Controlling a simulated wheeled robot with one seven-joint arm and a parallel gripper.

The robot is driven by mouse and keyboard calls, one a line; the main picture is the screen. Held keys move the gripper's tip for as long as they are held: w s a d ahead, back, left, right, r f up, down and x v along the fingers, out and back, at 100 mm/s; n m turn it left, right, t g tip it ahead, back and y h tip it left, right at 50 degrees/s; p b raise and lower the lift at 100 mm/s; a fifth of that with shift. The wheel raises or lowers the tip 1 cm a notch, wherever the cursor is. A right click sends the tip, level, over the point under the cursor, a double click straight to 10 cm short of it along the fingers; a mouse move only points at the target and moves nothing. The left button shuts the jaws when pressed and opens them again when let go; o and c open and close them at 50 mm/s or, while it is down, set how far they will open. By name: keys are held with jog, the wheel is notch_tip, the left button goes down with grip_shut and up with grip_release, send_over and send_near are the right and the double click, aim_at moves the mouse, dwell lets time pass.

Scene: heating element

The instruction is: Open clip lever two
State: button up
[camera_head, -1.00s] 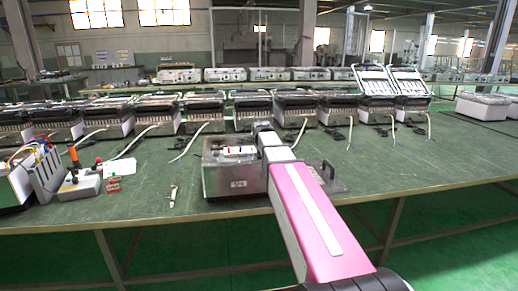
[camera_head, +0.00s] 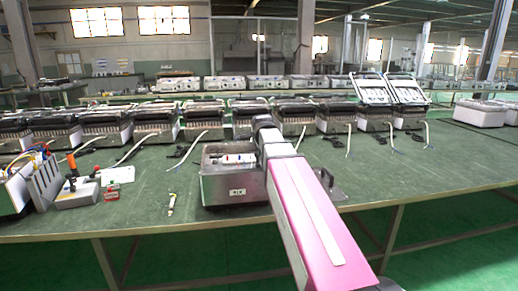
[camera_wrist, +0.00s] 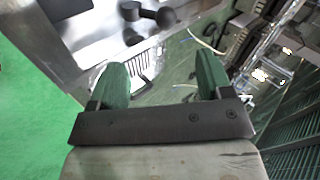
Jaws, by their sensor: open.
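A metal box fixture (camera_head: 235,192) with a label on its front stands on the green table, with a white strip inside its top. My pink arm covers its right part. In the wrist view, a dark lever-like part with rounded knobs (camera_wrist: 148,14) sits on a metal surface at the top; I cannot tell which clip lever it is. My gripper (camera_wrist: 162,76) has two green fingers wide apart with nothing between them. The dark part lies beyond the fingertips, apart from them in the picture. In the head view, my fingers are hidden.
The green table (camera_head: 420,170) has free room right of the fixture. A row of heater units (camera_head: 250,118) with loose cables stands behind it. At left are a grey device with an orange-handled tool (camera_head: 72,163), a red block (camera_head: 112,191) and a small pale item (camera_head: 171,204).

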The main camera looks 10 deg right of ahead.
jog(key=shift+c, duration=1.3)
notch_tip(320, 180, up, 2)
jog(key=m+g, duration=0.4)
jog(key=g, duration=0.3)
send_over(258, 157)
jog(key=f, duration=0.3)
jog(key=w+f, duration=0.1)
jog(key=f, duration=0.5)
jog(key=shift+w+f, duration=0.15)
jog(key=shift+f, duration=0.15)
jog(key=shift+c, duration=0.2)
